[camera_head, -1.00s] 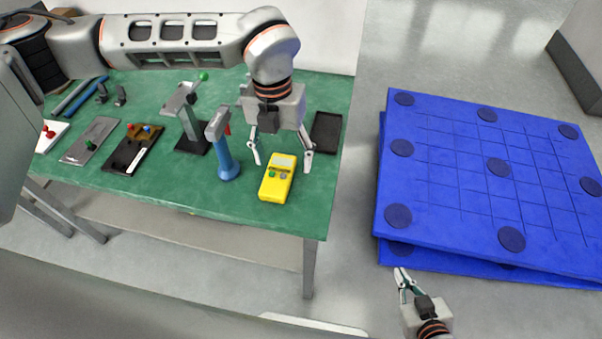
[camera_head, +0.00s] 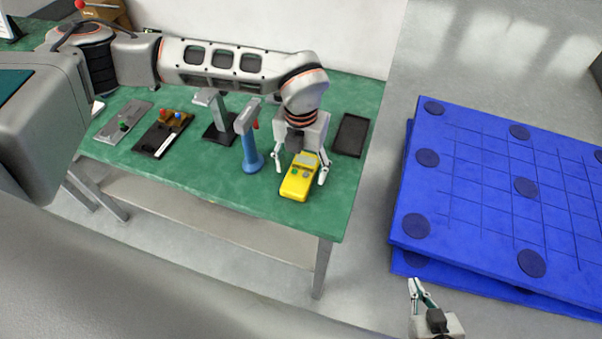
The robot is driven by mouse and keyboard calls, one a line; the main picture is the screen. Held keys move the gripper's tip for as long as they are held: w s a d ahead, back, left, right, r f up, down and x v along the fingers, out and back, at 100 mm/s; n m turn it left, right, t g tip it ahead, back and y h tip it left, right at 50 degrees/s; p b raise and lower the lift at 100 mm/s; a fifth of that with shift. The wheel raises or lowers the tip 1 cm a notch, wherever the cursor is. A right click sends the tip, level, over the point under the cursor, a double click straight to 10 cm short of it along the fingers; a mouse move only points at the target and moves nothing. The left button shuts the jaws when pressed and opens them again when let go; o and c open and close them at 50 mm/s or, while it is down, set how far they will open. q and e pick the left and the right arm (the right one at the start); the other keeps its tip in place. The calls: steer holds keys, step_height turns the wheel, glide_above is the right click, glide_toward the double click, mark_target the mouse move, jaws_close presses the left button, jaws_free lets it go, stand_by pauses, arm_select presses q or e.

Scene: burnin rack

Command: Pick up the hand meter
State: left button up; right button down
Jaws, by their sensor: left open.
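The yellow hand meter (camera_head: 297,184) lies on the green table near its front right corner, with small coloured buttons on its face. My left gripper (camera_head: 300,176) is over the meter, pointing down and open. Its two fingers stand on either side of the meter's rear part; I cannot tell whether they touch it. My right gripper (camera_head: 421,290) is low at the bottom of the picture, away from the table, in front of the blue pallet. Its fingers look slightly apart.
A blue-handled tool (camera_head: 250,148) stands just left of the meter. A black tray (camera_head: 351,135) lies to the right on the green table (camera_head: 215,170). Further left are a grey stand (camera_head: 216,122), a black board (camera_head: 160,139) and a grey plate (camera_head: 122,122). Blue pallets (camera_head: 480,190) stand at right.

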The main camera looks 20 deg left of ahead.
arm_select(q)
steer(key=c, duration=1.3)
steer(key=shift+r, duration=0.15)
